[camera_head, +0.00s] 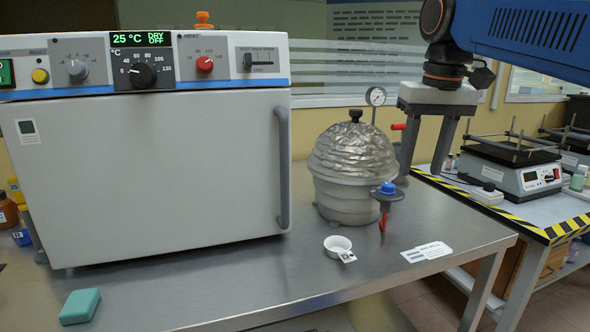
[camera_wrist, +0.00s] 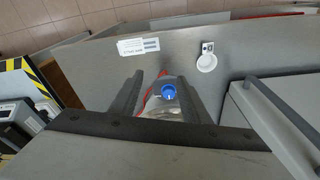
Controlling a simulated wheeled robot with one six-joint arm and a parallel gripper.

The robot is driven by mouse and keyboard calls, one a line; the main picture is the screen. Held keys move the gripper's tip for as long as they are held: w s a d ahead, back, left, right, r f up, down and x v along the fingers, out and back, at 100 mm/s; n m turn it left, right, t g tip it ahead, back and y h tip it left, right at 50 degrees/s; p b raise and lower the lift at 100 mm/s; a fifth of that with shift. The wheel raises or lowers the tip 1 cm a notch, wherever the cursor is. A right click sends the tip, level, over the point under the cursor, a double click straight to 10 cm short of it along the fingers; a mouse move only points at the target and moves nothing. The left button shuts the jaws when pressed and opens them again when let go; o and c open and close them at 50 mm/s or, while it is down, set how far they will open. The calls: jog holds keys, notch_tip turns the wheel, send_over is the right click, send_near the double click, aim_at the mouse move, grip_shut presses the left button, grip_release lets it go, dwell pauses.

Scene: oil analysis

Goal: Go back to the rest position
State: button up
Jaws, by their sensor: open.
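My gripper (camera_head: 424,150) hangs from the blue arm at the upper right, to the right of the desiccator (camera_head: 352,165). Its two fingers point down and stand apart with nothing between them. The desiccator has a silvery domed lid with a dark knob and a blue-capped valve (camera_head: 387,188) on its front right. In the wrist view my gripper (camera_wrist: 163,95) is open above the bench, and the blue valve cap (camera_wrist: 168,91) shows between the fingers, farther below. A small white dish (camera_head: 338,246) stands on the bench in front of the desiccator; it also shows in the wrist view (camera_wrist: 206,62).
A drying oven (camera_head: 150,170) with its door shut fills the left of the steel bench (camera_head: 230,285). A printed card (camera_head: 427,252) and a green block (camera_head: 80,306) lie on the bench. A pressure gauge (camera_head: 375,96) stands behind the desiccator. A hotplate device (camera_head: 515,165) stands on the right table.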

jog(key=s+d+f+t, duration=0.1)
jog(key=s+f, duration=0.4)
jog(key=f, duration=0.5)
jog(key=s+d+f+t, duration=0.1)
jog(key=s+f, duration=0.5)
jog(key=f, duration=0.4)
jog(key=s+d+f+t, duration=0.1)
jog(key=s+d+f, duration=0.1)
jog(key=s+f, duration=0.4)
notch_tip(320, 180, down, 4)
jog(key=shift+r, duration=0.1)
